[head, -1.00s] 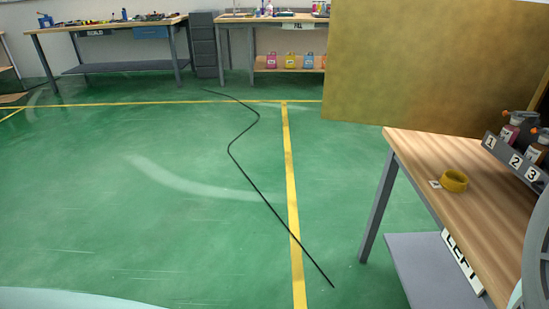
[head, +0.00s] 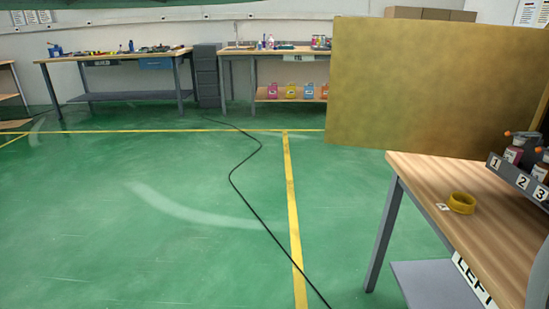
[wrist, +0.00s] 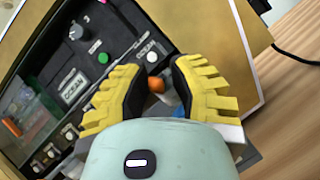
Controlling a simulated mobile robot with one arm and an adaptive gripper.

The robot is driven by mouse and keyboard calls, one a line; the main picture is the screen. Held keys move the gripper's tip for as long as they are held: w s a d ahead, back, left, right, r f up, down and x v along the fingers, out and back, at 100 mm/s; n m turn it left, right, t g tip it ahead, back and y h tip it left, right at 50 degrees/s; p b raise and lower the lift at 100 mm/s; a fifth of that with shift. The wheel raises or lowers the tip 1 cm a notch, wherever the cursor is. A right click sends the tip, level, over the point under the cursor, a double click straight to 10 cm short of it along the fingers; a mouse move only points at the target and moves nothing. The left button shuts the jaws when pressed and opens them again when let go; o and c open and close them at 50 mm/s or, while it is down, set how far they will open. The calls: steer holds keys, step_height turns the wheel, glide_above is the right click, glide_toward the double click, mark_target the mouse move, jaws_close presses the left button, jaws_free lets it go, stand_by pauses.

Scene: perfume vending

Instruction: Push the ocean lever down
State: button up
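My gripper (wrist: 155,76) has yellow ribbed fingers and is open in the wrist view, in front of a dark control panel (wrist: 112,22). A small orange knob (wrist: 155,85) shows in the gap between the fingertips; I cannot tell whether they touch it. Part of the panel is hidden behind my fingers. My gripper is not visible in the head view.
A large gold board (head: 430,85) stands at the wooden table (head: 425,185) on the right. A black cable (head: 235,185) crosses the open green floor. Workbenches line the back wall.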

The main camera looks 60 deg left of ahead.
steer(key=shift+o, duration=1.2)
steer(key=shift+a, duration=0.15)
steer(key=shift+s+a+f, duration=0.15)
steer(key=shift+a+f, duration=0.05)
steer(key=shift+a, duration=0.05)
steer(key=v, duration=1.1)
steer(key=shift+s+a, duration=0.1)
steer(key=shift+s, duration=0.1)
